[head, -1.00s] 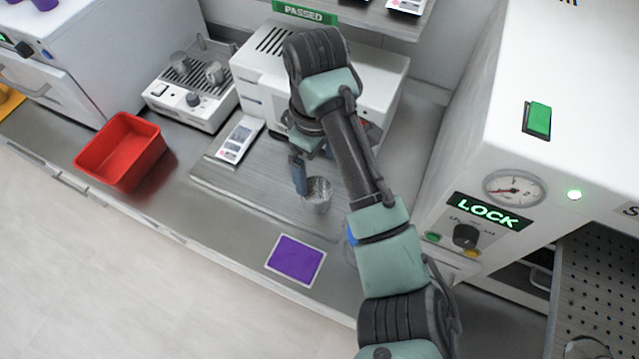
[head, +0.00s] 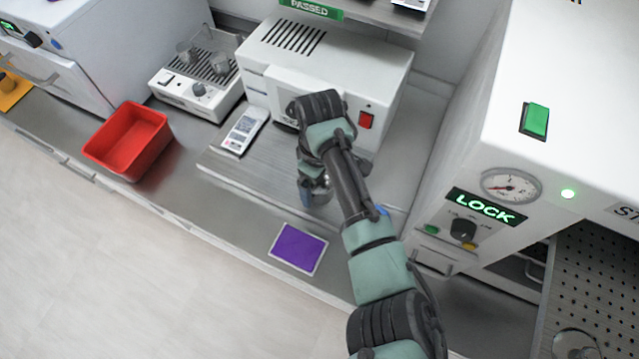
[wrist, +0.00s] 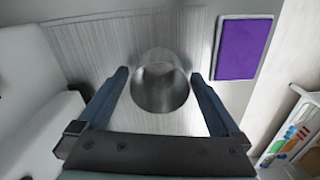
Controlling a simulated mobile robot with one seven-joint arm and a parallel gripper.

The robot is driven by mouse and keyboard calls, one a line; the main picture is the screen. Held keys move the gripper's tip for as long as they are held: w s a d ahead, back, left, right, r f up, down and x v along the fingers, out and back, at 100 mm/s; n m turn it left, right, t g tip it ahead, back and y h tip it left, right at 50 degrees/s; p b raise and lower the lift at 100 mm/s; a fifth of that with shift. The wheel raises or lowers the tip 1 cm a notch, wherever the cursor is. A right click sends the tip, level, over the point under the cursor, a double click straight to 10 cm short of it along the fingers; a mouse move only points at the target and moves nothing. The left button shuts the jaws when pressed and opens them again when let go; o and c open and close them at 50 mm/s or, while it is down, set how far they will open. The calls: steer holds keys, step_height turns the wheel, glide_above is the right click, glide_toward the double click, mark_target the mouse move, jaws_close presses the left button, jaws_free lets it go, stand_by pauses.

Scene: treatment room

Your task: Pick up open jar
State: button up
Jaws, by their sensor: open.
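The open jar (wrist: 160,90) is a shiny metal cylinder with an open mouth, seen in the wrist view between the two fingers of my gripper (wrist: 164,88). The fingers are apart, one on each side of the jar, with a small gap visible at least on the left. In the head view my gripper (head: 314,190) is low over the ribbed grey mat (head: 235,168). There the jar (head: 321,194) is mostly hidden behind my gripper and arm.
A purple square pad (head: 298,248) lies in front of the mat. A white device (head: 330,65) stands behind my gripper, with a handheld meter (head: 244,130) to its left. A red bin (head: 127,140) is further left. A large LOCK machine (head: 490,200) stands right.

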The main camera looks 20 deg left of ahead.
steer(key=c, duration=1.4)
steer(key=shift+r, duration=0.15)
